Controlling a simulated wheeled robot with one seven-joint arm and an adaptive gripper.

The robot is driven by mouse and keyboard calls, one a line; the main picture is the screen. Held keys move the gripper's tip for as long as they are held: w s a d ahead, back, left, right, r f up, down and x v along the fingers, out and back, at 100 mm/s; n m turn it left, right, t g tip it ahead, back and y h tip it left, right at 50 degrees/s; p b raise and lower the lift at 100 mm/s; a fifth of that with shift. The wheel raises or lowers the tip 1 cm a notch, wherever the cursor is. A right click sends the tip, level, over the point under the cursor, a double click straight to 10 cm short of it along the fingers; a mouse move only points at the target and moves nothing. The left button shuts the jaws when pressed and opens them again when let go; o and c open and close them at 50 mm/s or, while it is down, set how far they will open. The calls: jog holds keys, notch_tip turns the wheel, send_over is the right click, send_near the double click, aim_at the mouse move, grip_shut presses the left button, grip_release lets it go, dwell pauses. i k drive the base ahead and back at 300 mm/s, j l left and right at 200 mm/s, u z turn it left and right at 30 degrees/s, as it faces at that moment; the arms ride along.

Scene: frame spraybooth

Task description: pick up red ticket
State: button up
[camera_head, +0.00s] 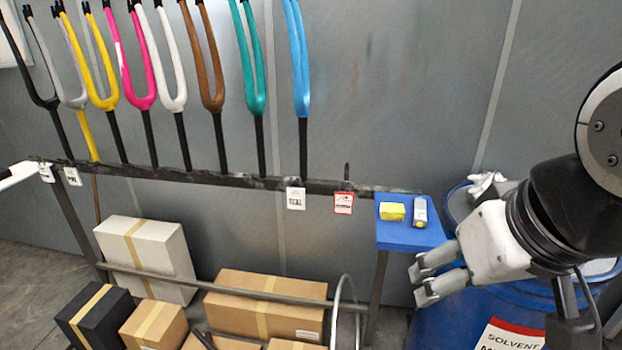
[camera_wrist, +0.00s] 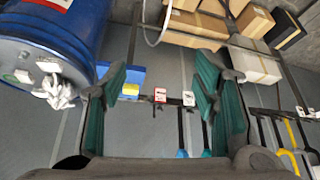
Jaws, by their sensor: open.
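The red ticket (camera_head: 344,203) is a small tag with a red band that hangs from the dark rail, to the right of a white tag (camera_head: 296,198). It also shows in the wrist view (camera_wrist: 160,95), between my fingers in the picture but well beyond them. My gripper (camera_head: 420,283) is open and empty. In the head view it is to the right of and below the ticket, in front of the blue drum. In the wrist view my gripper's two green-padded fingers (camera_wrist: 165,95) stand wide apart.
A blue shelf (camera_head: 402,238) with a yellow block (camera_head: 392,211) and a small bottle (camera_head: 420,211) sits at the rail's right end. A blue solvent drum (camera_head: 460,315) stands below my gripper. Coloured forks (camera_head: 302,75) stand along the rail; boxes (camera_head: 265,305) lie below.

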aim_at(343, 201)
jog(key=j+z, duration=0.25)
jog(key=j, duration=0.45)
jog(key=i+j+z, duration=0.1)
jog(key=j+z, duration=0.2)
jog(key=j, duration=0.45)
jog(key=j+z, duration=0.25)
jog(key=j, duration=0.4)
jog(key=k+j+z, duration=0.3)
jog(key=j, duration=0.4)
jog(key=i, duration=0.1)
